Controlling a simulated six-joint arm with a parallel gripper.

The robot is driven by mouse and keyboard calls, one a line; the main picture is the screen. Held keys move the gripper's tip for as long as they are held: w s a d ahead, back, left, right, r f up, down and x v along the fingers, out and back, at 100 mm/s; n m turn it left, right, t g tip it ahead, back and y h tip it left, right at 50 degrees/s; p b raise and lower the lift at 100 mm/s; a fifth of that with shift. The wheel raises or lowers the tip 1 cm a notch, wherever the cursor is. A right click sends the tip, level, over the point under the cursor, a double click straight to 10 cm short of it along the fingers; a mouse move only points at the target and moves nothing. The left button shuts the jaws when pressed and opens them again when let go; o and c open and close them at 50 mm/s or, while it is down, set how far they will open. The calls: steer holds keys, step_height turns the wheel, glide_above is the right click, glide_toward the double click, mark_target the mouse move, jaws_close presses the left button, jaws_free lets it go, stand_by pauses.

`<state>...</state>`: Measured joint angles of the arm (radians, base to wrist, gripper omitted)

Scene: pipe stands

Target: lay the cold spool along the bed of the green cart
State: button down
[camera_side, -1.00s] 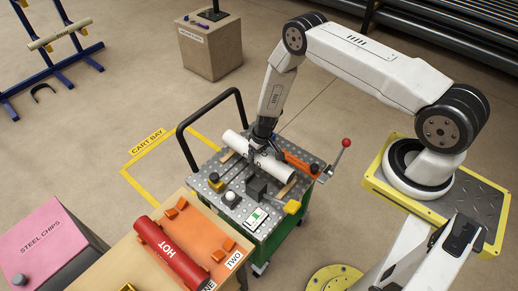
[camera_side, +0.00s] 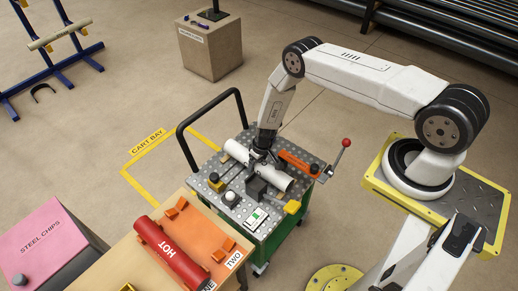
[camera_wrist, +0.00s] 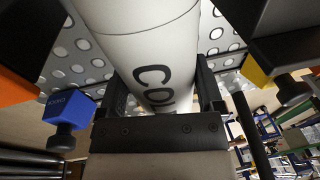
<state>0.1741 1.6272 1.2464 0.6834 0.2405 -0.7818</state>
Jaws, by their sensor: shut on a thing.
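The cold spool (camera_side: 278,177) is a white pipe with dark lettering, which shows in the wrist view (camera_wrist: 155,62). My gripper (camera_side: 262,157) is shut around its middle, with one finger on each side in the wrist view (camera_wrist: 160,95). The spool lies over the perforated grey bed (camera_side: 233,173) of the green cart (camera_side: 284,228), slanting from upper left to lower right. It is at or very close to the bed; I cannot tell whether it touches. The wooden supports seen under its ends are mostly hidden now.
A black push handle (camera_side: 182,145) rises at the cart's left. The bed carries an orange bar (camera_side: 297,163), a dark block (camera_side: 256,188) and a yellow-ended clamp (camera_side: 292,207). A red-knobbed lever (camera_side: 345,143) stands right.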

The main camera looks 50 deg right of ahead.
steer(key=shift+w+f, duration=0.1)
stand_by(0.7)
jaws_free()
steer(key=shift+f, duration=0.1)
steer(key=shift+a, duration=0.2)
stand_by(0.4)
stand_by(0.4)
steer(key=shift+s+d+r, duration=0.15)
steer(key=shift+d+r, duration=0.05)
steer(key=shift+r, duration=1.05)
steer(key=shift+s+d+r, duration=0.15)
steer(key=shift+r, duration=1.1)
steer(key=shift+s+d+r, duration=0.15)
steer(key=shift+d+r, duration=0.05)
steer(key=shift+r, duration=1.05)
steer(key=shift+r, duration=0.1)
